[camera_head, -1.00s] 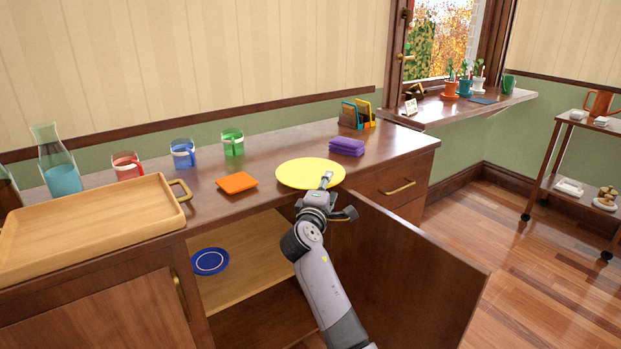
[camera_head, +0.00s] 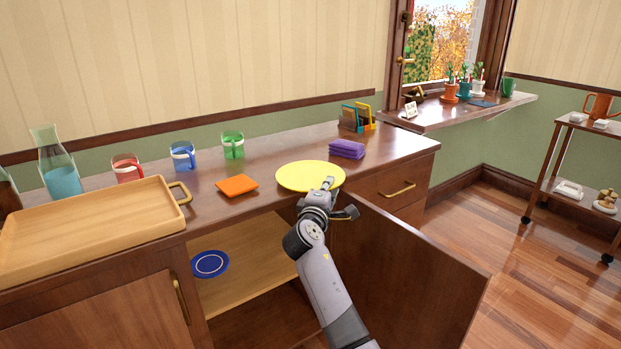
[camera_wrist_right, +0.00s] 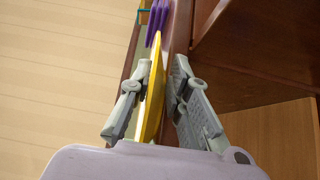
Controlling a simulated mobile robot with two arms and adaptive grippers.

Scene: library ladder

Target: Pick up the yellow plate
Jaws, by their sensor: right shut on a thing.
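The yellow plate (camera_head: 308,175) is at the front edge of the wooden counter, above the open cabinet. My right gripper (camera_head: 328,184) comes from below and is shut on the plate's near rim. In the right wrist view, the plate (camera_wrist_right: 155,85) shows edge-on between the two fingers of the right gripper (camera_wrist_right: 157,78). I cannot tell whether the plate still touches the counter. My left gripper is not in view.
An orange napkin (camera_head: 237,185) lies left of the plate, and a purple cloth stack (camera_head: 347,149) lies right of it. A wooden tray (camera_head: 90,235) covers the counter's left. An open cabinet door (camera_head: 415,275) stands right of my arm. A blue plate (camera_head: 210,263) is inside the cabinet.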

